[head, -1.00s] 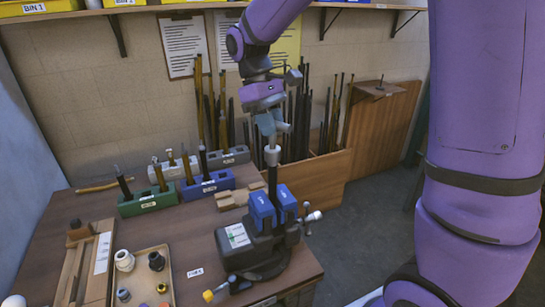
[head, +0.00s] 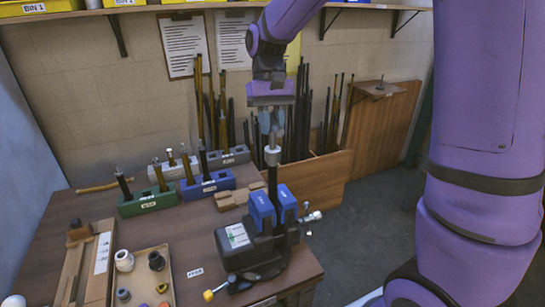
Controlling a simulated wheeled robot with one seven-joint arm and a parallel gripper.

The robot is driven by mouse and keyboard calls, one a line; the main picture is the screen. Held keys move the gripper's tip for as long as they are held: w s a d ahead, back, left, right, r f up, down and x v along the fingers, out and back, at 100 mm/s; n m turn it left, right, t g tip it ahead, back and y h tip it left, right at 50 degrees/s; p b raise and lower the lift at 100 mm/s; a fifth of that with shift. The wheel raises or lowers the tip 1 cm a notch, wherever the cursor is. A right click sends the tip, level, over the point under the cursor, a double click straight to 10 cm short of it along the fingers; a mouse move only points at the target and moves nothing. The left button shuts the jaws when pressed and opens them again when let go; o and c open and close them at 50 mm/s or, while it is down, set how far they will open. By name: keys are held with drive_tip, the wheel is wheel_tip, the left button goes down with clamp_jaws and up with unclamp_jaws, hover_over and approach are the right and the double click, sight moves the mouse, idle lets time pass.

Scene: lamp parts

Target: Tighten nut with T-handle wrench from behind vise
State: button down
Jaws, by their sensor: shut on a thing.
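A vise (head: 262,240) with blue jaws (head: 262,210) stands at the table's front right in the head view. A dark upright rod (head: 272,182) rises from between its jaws. A pale metal cylinder (head: 272,156) sits at the rod's top; it looks like the wrench's socket, and any nut inside it is hidden. My gripper (head: 271,128) points down right above it, shut on what appears to be the T-handle wrench. The fingers hide most of the handle, so its exact hold is unclear.
Green (head: 148,200), blue (head: 208,184) and grey holders with upright parts stand behind and left of the vise. A tray (head: 165,262) of small parts and a wooden board are at left. A wooden bin (head: 315,178) of long rods stands behind. Floor is open at right.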

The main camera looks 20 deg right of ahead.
drive_tip(key=m+y, duration=0.1)
drive_tip(key=m, duration=0.2)
drive_tip(key=shift+m, duration=0.3)
drive_tip(key=shift+d, duration=0.1)
drive_tip(key=shift+m+t+y, duration=0.3)
drive_tip(key=shift+m, duration=0.1)
drive_tip(key=shift+m+t+y, duration=0.3)
drive_tip(key=shift+m, duration=1)
drive_tip(key=shift+s+f+m+t, duration=0.1)
drive_tip(key=shift+m+t, duration=0.2)
drive_tip(key=shift+m, duration=0.5)
drive_tip(key=shift+n, duration=0.5)
